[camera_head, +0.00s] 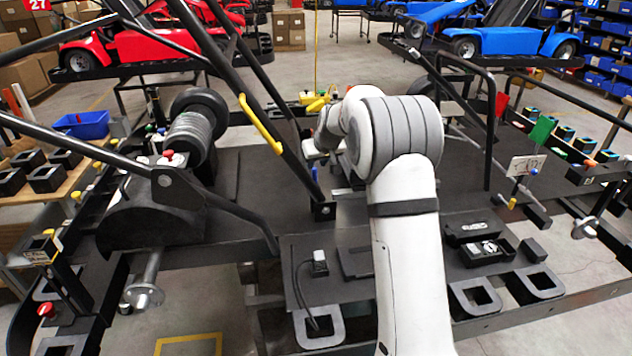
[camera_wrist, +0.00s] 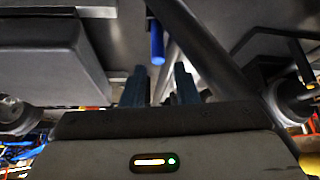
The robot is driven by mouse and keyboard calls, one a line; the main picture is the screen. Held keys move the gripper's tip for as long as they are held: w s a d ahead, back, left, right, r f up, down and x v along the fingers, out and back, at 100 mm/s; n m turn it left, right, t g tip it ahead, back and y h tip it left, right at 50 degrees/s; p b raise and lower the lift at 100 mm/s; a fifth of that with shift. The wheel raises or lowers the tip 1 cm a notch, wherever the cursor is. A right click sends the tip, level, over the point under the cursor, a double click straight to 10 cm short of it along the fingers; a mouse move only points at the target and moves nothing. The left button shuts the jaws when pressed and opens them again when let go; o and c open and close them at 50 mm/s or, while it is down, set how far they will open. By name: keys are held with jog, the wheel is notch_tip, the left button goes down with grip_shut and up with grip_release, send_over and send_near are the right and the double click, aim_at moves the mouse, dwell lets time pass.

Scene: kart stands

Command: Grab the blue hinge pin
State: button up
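The blue hinge pin (camera_wrist: 157,42) shows in the wrist view as a short blue cylinder. The pin lies beyond the fingertips, roughly in line with the gap, and I see no contact.
The black kart frame (camera_head: 285,130) has bars crossing around my arm. In the wrist view a dark box-like part (camera_wrist: 50,60) is at left and a slanted bar (camera_wrist: 215,60) at right. A yellow handle (camera_head: 260,122) is on a frame bar left of my arm.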

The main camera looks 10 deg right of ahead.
aim_at(315, 168)
jog(key=shift+p+x, duration=0.3)
jog(key=shift+x, duration=1.3)
jog(key=shift+d, duration=0.15)
grip_shut()
